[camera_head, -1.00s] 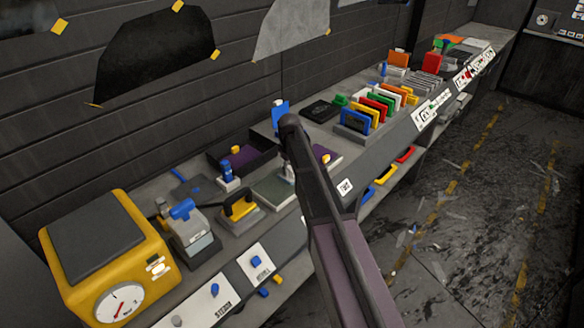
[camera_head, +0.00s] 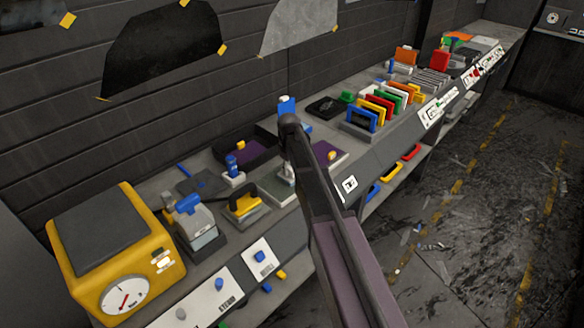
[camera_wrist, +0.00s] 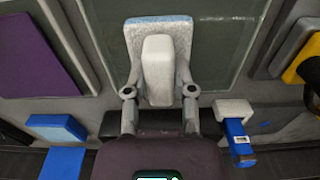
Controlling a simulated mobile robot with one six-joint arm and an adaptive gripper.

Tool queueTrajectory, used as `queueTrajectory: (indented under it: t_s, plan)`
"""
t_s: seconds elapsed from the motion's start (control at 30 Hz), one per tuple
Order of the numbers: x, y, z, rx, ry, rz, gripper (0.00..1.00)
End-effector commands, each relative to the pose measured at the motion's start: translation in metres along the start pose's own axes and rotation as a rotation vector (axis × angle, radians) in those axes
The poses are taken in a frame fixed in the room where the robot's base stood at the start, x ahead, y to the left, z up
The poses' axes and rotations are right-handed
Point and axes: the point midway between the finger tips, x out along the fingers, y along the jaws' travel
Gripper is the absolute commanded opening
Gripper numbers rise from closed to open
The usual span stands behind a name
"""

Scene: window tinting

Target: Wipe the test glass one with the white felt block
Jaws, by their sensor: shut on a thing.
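My gripper (camera_wrist: 159,92) is shut on the white handle of the felt block (camera_wrist: 158,68) in the wrist view. The block's pale pad with a blue edge (camera_wrist: 157,24) lies over the greenish test glass (camera_wrist: 222,45). I cannot tell whether the pad touches the glass. The glass extends on both sides of the block and is partly hidden by it. In the head view the glass (camera_head: 274,190) lies flat on the bench, partly behind my arm. My gripper and the block are mostly hidden there.
In the head view, a yellow-handled tool (camera_head: 243,204) and a blue tool on a white base (camera_head: 232,170) stand left of the glass. A purple pad (camera_head: 331,154) lies to its right. A yellow scale (camera_head: 110,250) stands at the front left.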

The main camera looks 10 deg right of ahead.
Motion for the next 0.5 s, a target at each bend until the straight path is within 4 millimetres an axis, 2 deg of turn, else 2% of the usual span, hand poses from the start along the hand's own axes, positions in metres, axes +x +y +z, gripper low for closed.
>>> queueTrajectory:
  t_s: [0.2,0.5]
  plan:
    - [-0.001,-0.014,0.001,-0.001,0.000,-0.001,0.00]
    - [-0.001,-0.017,0.000,0.001,0.000,0.001,0.00]
